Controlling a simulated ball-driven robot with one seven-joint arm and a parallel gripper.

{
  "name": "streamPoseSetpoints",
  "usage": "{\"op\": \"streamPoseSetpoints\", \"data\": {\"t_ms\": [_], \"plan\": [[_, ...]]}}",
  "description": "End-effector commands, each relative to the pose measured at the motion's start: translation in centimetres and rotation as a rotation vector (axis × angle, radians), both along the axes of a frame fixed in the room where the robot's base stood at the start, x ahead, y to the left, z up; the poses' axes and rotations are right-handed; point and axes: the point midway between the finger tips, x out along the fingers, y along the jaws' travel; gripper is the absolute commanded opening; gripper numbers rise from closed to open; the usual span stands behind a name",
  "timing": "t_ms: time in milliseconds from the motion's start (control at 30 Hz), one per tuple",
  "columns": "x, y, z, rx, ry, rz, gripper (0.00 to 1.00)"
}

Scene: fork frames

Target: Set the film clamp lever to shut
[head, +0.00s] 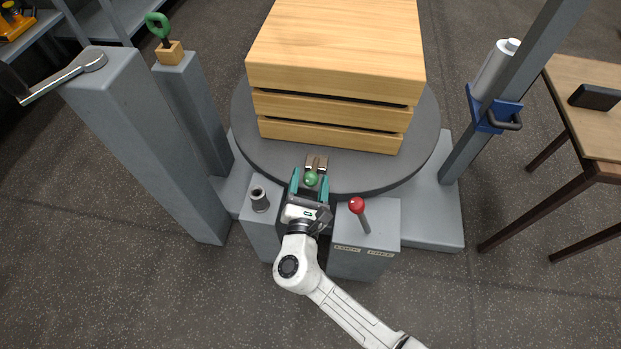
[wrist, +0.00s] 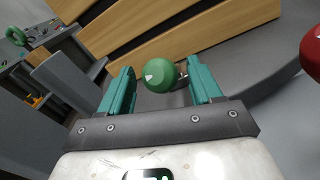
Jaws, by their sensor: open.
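A small metal clamp (head: 316,162) sits at the near edge of the round grey turntable (head: 432,135). A green ball knob (head: 311,180), which looks like the clamp lever's end, is in front of it. The green knob shows large in the wrist view (wrist: 161,76), with a pale mark on its face and a short metal stem to its right. My gripper (head: 310,182) has its teal fingers open, one on each side of the knob. In the wrist view a gap shows at the left finger; the right finger is close to the stem, and contact is unclear.
A slatted wooden crate (head: 335,75) stands on the turntable just behind. A red-knobbed lever (head: 357,206) rises from a labelled grey box close to my gripper's right. A grey post with a dark socket (head: 259,199) stands close on the left. A film roll (head: 494,70) hangs at the right mast.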

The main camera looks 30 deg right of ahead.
Motion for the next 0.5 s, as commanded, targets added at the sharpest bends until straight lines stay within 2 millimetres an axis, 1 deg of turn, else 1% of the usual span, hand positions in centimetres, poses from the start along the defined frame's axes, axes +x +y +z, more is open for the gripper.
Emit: {"op": "streamPoseSetpoints", "data": {"t_ms": [33,167,433,467,500], "plan": [[0.39,-0.33,-0.13,0.0,0.001,-0.002,0.64],[0.94,-0.69,-0.07,0.001,0.001,-0.002,0.64],[1.05,-0.77,-0.03,0.001,0.001,-0.001,0.64],[1.04,-0.76,-0.03,0.001,0.001,-0.001,0.63],[1.04,-0.76,-0.03,0.001,0.001,-0.001,0.59]]}}
